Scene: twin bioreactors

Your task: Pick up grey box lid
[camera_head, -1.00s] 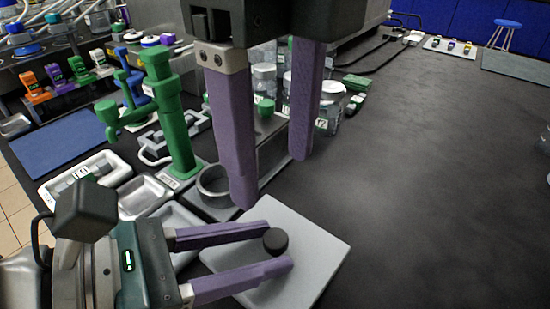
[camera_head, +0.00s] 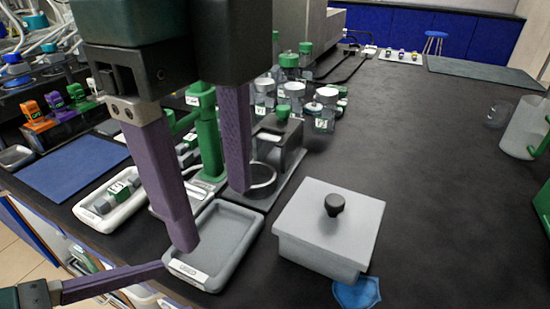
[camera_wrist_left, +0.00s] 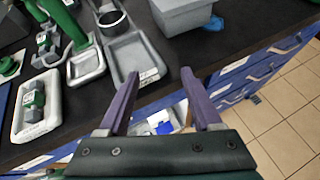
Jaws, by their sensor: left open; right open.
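The grey box lid (camera_head: 330,215) has a black knob (camera_head: 334,205) and sits on the grey box (camera_head: 318,259) on the dark bench. My right gripper (camera_head: 212,218) hangs from above, left of the box, open and empty, its fingers spread over a grey tray. One finger of my left gripper shows at the lower left of the head view. In the left wrist view the left gripper (camera_wrist_left: 158,84) is open and empty near the bench edge. There the lower part of the box (camera_wrist_left: 180,14) shows at the top; its knob is out of view.
A grey tray (camera_head: 217,247) lies left of the box, with a green stand (camera_head: 209,135) and jars (camera_head: 294,92) behind. A blue item (camera_head: 357,293) lies at the box's front corner. A white jug (camera_head: 523,128) stands at right. The bench right of the box is clear.

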